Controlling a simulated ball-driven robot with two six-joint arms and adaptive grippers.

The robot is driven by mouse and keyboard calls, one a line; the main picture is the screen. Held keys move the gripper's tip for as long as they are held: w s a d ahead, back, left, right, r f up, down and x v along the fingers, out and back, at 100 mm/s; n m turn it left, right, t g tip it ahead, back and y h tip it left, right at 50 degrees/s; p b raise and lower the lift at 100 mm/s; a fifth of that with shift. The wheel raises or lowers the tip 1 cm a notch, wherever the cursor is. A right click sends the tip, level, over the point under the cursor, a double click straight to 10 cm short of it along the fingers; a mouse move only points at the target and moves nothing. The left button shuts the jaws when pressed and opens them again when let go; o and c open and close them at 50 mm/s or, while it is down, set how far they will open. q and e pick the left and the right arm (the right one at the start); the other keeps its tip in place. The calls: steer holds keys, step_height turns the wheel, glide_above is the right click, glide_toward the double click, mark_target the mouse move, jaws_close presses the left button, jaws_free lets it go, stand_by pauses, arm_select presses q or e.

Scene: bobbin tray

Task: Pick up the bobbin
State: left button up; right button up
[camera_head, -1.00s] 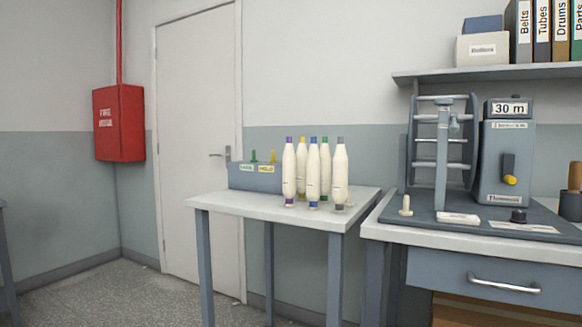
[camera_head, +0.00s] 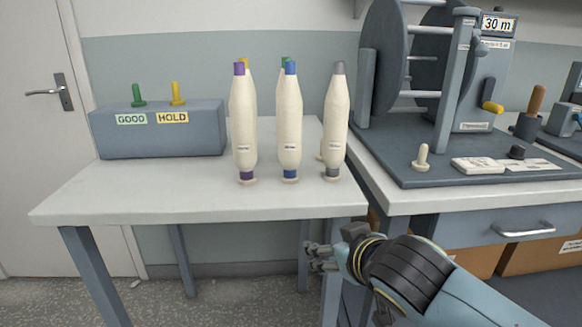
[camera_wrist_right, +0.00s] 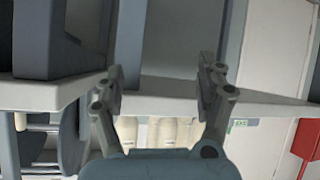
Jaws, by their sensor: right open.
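Several cream bobbins stand upright on the white table (camera_head: 200,208) in the head view. The front row has a purple-tipped bobbin (camera_head: 244,125), a blue-tipped bobbin (camera_head: 289,125) and a grey-tipped bobbin (camera_head: 336,125). Yellow and green tips show behind them, their bodies mostly hidden. My right gripper (camera_head: 312,257) is open and empty, below and in front of the table's front edge, apart from the bobbins. In the right wrist view, my right gripper (camera_wrist_right: 160,82) shows its two spread fingers, and partly hidden bobbins (camera_wrist_right: 166,131) stand beyond. My left gripper is not in view.
A blue-grey box (camera_head: 160,140) with GOOD and HOLD labels stands at the table's left. To the right is a bench (camera_head: 450,200) with a winding machine (camera_head: 460,85) and a small cream peg (camera_head: 422,158). The table's front left is clear.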

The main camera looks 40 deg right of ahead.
steer(key=shift+m+t+h, duration=0.3)
steer(key=shift+t+h, duration=0.1)
steer(key=shift+t, duration=0.1)
step_height(320, 180, up, 6)
steer(key=shift+w+r, duration=0.1)
steer(key=shift+r, duration=0.1)
steer(key=t, duration=0.6)
glide_toward(295, 126)
steer(key=w, duration=0.2)
steer(key=p+x, duration=0.1)
steer(key=x, duration=0.3)
steer(key=shift+w+d, duration=0.25)
steer(key=shift+w, duration=0.05)
steer(key=shift+w+d+r+p, duration=0.1)
steer(key=shift+w+d+p, duration=0.1)
steer(key=shift+w+p, duration=0.3)
steer(key=x, duration=0.4)
steer(key=shift+w, duration=0.25)
steer(key=shift+s, duration=0.1)
steer(key=shift+c, duration=0.6)
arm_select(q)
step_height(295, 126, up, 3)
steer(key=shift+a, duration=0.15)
arm_select(e)
steer(key=c, duration=1.3)
